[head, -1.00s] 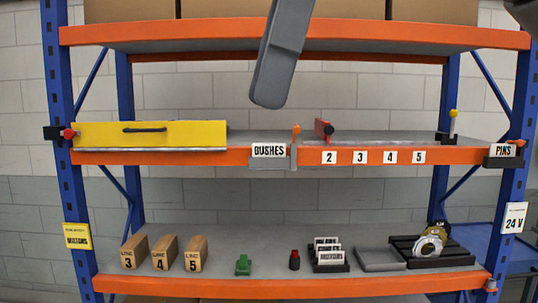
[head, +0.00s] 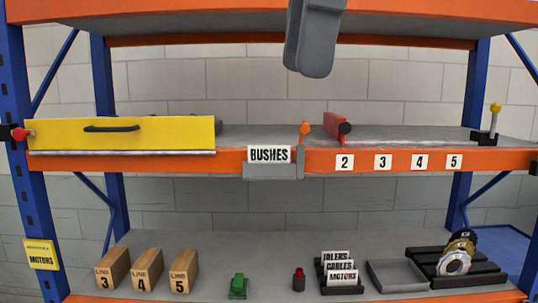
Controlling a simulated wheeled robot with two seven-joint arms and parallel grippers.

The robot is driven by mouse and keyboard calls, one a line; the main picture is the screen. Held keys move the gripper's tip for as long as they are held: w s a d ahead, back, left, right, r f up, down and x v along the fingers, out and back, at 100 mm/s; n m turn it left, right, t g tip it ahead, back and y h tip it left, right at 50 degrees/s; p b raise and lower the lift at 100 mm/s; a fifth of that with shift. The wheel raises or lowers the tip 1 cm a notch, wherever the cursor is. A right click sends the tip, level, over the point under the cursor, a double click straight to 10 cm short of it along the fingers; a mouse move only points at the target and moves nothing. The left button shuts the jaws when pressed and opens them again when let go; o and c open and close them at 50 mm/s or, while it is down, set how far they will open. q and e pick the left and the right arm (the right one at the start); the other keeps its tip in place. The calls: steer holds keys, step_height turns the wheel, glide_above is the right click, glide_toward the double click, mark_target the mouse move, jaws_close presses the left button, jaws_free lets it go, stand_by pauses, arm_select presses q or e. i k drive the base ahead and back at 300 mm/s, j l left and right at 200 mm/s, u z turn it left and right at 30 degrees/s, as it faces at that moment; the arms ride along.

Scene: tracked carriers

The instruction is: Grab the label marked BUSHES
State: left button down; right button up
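The label marked BUSHES (head: 269,155) is a white card with black letters. It stands upright in a grey holder (head: 270,172) on the front of the orange middle shelf edge, left of centre. A grey post with an orange tip (head: 304,130) rises at the holder's right end. My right gripper (head: 310,70) hangs down from the top of the head view, above and to the right of the label and well apart from it. I see it nearly edge-on, so its opening is hidden. My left gripper is not in view.
A yellow panel with a black handle (head: 120,133) stands left on the middle shelf. A red piece (head: 335,126) stands right of the label. The lower shelf (head: 215,262) holds wooden blocks (head: 147,268), a label rack (head: 343,290) and a grey tray (head: 398,276).

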mark_target(257, 154)
steer(key=i, duration=1.25)
